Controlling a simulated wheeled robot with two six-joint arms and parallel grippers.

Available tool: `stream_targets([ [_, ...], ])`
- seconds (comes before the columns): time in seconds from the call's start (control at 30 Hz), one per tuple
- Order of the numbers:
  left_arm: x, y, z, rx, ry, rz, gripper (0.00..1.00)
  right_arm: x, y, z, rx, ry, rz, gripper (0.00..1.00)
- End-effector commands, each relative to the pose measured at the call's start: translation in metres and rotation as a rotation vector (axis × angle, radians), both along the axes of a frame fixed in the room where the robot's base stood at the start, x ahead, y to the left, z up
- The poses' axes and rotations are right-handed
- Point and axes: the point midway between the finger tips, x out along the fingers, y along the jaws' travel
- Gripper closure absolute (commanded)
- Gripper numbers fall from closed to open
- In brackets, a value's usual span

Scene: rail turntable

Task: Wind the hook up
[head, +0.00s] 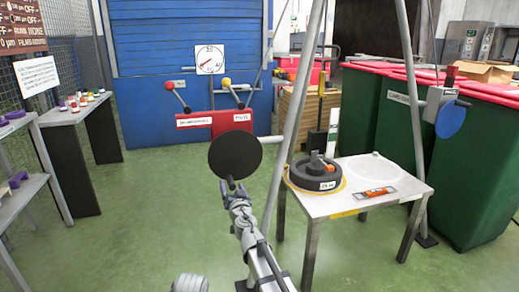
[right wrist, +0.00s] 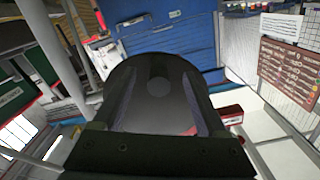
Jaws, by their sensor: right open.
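A blue-faced crank winch (head: 451,118) sits on the right leg of a metal tripod. A dark weight (head: 318,176) with a white label lies on the grey table under the tripod. A grey block and a small orange part are on top of it; I cannot make out the hook there for certain. My right gripper (head: 235,184) is open, at the lower rim of a black round disc (head: 235,152). The disc also fills the middle of the right wrist view (right wrist: 158,88); I cannot tell whether the fingers touch it.
The grey table (head: 345,202) also carries a pale round plate and an orange level (head: 378,192). A red stand (head: 218,122) with two levers is behind the disc. Green bins (head: 478,165) stand at right, shelves at left. The green floor at left centre is clear.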

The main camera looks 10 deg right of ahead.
Motion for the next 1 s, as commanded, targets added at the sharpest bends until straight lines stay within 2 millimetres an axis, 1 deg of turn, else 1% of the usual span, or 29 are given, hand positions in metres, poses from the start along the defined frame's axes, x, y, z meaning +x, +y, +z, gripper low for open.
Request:
stream_targets([
  [0.03,0.000,0.000,0.000,0.000,0.000,0.000,1.00,-0.006,0.000,0.000,0.000,0.000,0.000,0.25],
  [0.7,0.000,0.000,0.000,0.000,0.000,0.000,1.00,-0.057,-0.002,0.000,0.000,0.000,0.000,0.25],
  [0.83,0.000,0.000,0.000,0.000,0.000,0.000,1.00,-0.064,-0.002,0.000,0.000,0.000,0.000,0.25],
  [1.0,0.000,0.000,0.000,0.000,0.000,0.000,1.00,-0.064,-0.002,0.000,0.000,0.000,0.000,0.25],
])
